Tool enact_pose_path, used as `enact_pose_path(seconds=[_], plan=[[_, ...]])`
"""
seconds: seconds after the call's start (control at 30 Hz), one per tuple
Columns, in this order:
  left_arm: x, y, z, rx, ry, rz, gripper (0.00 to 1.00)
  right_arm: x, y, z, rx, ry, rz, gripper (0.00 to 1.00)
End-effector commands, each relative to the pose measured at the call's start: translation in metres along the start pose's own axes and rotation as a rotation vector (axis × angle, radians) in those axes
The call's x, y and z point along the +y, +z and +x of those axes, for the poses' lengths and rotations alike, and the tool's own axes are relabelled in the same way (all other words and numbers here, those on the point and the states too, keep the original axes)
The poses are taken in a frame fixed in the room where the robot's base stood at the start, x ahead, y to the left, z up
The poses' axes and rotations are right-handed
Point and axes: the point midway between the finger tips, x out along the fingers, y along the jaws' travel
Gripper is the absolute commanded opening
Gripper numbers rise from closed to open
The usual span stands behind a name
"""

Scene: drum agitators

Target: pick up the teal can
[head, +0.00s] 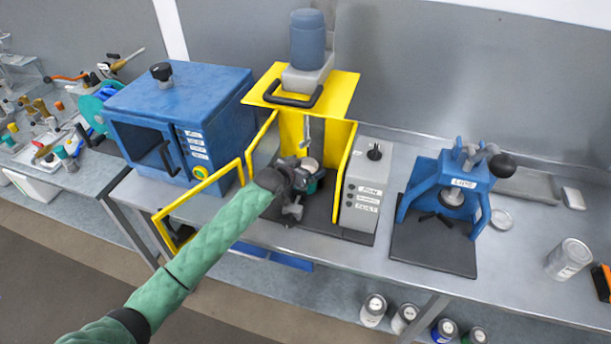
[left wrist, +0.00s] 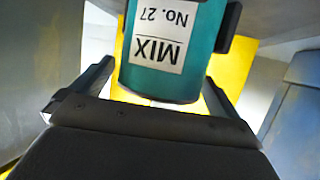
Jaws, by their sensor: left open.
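The teal can (left wrist: 200,40) carries a white label reading "MIX No. 27" that appears upside down in the left wrist view. In the head view the can (head: 319,184) stands inside the yellow-framed agitator, partly hidden by my left gripper, with its pale lid showing. My left gripper (head: 298,180) is at the can from the front left. Its open fingers (left wrist: 160,85) lie on either side of the can's near end in the wrist view; I cannot tell whether they touch it. A dark clamp part (left wrist: 229,22) sits beside the can. My right gripper is not in view.
The yellow agitator frame (head: 342,92) rises around the can, its yellow guard (head: 205,188) swung out at the left. A control box (head: 362,192) flanks it on the right. A blue cabinet (head: 180,108), a blue press (head: 449,195) and a silver can (head: 569,259) share the bench.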

Motion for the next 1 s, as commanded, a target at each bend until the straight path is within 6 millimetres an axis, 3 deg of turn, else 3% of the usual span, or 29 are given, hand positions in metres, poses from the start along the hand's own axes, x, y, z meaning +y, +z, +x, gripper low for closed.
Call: enact_pose_path(seconds=[0.17, 0.57, 1.0], plan=[[0.0000, 0.0006, 0.0001, 0.000, 0.000, 0.000, 1.00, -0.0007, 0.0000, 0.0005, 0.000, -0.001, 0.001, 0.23], [-0.0001, 0.0004, -0.0001, 0.000, 0.000, 0.000, 0.23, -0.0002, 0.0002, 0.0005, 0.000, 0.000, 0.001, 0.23], [0.0001, -0.0009, -0.0008, 0.002, 0.000, 0.000, 0.23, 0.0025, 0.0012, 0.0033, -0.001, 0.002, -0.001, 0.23]])
